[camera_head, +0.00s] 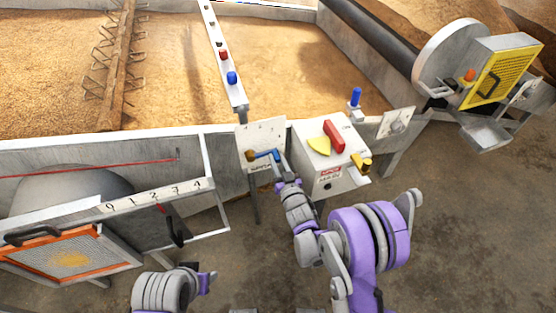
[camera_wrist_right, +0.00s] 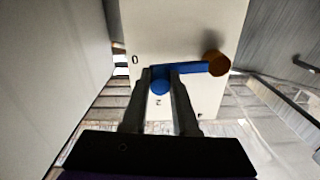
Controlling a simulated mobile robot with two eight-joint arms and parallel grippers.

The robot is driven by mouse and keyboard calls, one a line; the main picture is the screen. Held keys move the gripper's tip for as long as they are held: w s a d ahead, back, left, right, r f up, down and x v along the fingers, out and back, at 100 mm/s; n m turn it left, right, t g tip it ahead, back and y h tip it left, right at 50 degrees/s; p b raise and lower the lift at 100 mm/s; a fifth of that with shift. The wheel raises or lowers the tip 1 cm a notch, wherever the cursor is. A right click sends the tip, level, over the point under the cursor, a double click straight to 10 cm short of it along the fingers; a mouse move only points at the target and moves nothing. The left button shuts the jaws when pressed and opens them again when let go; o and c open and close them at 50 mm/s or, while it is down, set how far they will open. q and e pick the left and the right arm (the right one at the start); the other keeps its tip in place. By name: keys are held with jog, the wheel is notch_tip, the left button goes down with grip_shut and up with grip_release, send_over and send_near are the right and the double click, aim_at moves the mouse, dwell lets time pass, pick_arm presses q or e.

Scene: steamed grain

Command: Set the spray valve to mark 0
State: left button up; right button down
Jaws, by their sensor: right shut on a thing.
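The spray valve has a blue lever (camera_head: 264,154) on a brown hub (camera_head: 250,156), mounted on a pale plate (camera_head: 262,133) at the trough's front edge. In the right wrist view the blue lever (camera_wrist_right: 195,68) runs sideways from the brown hub (camera_wrist_right: 216,63) to a round blue knob (camera_wrist_right: 159,86). My right gripper (camera_head: 279,160) is shut on this knob, with one finger on each side of it in the wrist view (camera_wrist_right: 160,78). A printed 0 mark (camera_wrist_right: 135,60) shows just left of the fingers. Another mark below the knob is too small to read surely. My left gripper is out of view.
A white box (camera_head: 322,155) with a red handle and yellow sector stands right of the valve plate. A numbered rail (camera_head: 150,197) and orange-framed screen (camera_head: 72,255) are at left. A grain bed (camera_head: 170,65) lies behind. Yellow-guarded machinery (camera_head: 500,72) stands far right.

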jog(key=shift+f+m+b, duration=0.45)
jog(key=shift+m+b, duration=0.05)
jog(key=shift+m, duration=0.1)
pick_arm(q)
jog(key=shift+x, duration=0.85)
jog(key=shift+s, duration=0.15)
pick_arm(e)
jog(key=c, duration=0.7)
grip_release()
jog(key=shift+s, duration=0.1)
pick_arm(q)
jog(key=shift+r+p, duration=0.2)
jog(key=shift+p, duration=0.15)
pick_arm(e)
jog(key=v, duration=1)
jog(key=shift+s+d+r, duration=0.1)
jog(key=shift+s, duration=0.2)
